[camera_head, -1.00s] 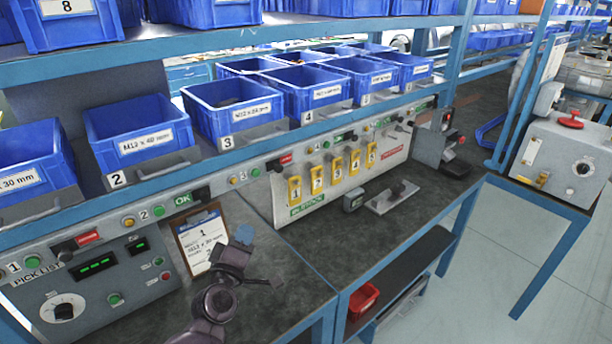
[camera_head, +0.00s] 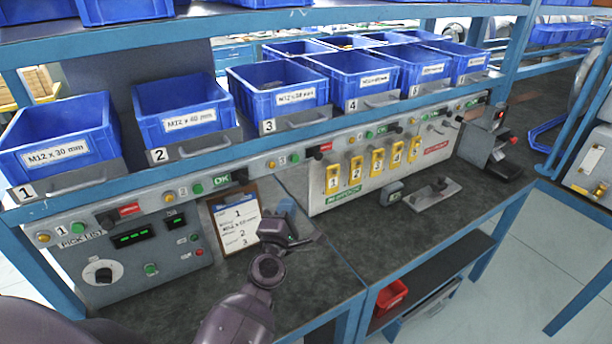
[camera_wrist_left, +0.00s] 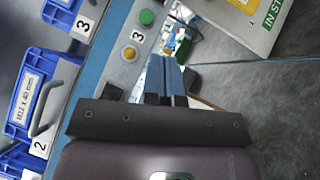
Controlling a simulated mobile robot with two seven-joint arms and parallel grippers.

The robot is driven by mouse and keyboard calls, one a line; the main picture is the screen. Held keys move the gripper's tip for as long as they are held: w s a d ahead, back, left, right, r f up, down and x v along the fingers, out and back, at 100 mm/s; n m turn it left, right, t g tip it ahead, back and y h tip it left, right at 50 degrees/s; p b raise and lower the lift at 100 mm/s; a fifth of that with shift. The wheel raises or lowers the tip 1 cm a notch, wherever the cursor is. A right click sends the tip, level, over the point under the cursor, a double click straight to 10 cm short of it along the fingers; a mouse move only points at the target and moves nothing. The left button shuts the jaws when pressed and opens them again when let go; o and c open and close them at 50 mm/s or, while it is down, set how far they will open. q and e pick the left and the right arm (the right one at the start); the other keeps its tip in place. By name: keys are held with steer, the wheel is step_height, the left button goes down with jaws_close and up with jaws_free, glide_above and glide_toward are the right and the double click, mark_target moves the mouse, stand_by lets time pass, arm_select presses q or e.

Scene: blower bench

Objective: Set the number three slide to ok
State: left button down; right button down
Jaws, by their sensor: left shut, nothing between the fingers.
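The number three slide (camera_head: 314,153) is a dark knob on the grey rail under bin 3, with a red label (camera_head: 326,147) showing beside it. The 3 plate, a yellow button (camera_head: 270,164) and a green button (camera_head: 294,159) sit to its left. My left gripper (camera_head: 286,207) is shut and empty, in front of and below the rail, near the clipboard. In the left wrist view its closed fingers (camera_wrist_left: 165,78) point toward the rail, apart from the green button (camera_wrist_left: 147,17) and yellow button (camera_wrist_left: 129,53) at the 3 plate. The slide is not clear there. My right gripper is not in view.
The number two slide shows a green OK label (camera_head: 222,179); the number one slide shows red (camera_head: 130,210). A clipboard (camera_head: 235,222) leans below the rail. A white panel with yellow numbered tags (camera_head: 355,170) stands to the right. Blue bins (camera_head: 277,90) line the shelf above.

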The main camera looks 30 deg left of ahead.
arm_select(q)
glide_toward(317, 155)
steer(key=w+a+f, duration=0.1)
steer(key=w+a, duration=0.2)
steer(key=a, duration=0.2)
steer(key=w+d, duration=0.1)
steer(key=w+d+r+p, duration=0.1)
steer(key=w, duration=0.1)
steer(key=shift+w, duration=0.25)
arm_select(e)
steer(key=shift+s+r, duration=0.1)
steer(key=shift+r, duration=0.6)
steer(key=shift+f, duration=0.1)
arm_select(q)
steer(key=w, duration=0.1)
steer(key=w+d, duration=0.2)
steer(key=w, duration=0.1)
steer(key=shift+w+d+b, duration=0.1)
steer(key=shift+d+b, duration=0.15)
steer(key=shift+b, duration=0.15)
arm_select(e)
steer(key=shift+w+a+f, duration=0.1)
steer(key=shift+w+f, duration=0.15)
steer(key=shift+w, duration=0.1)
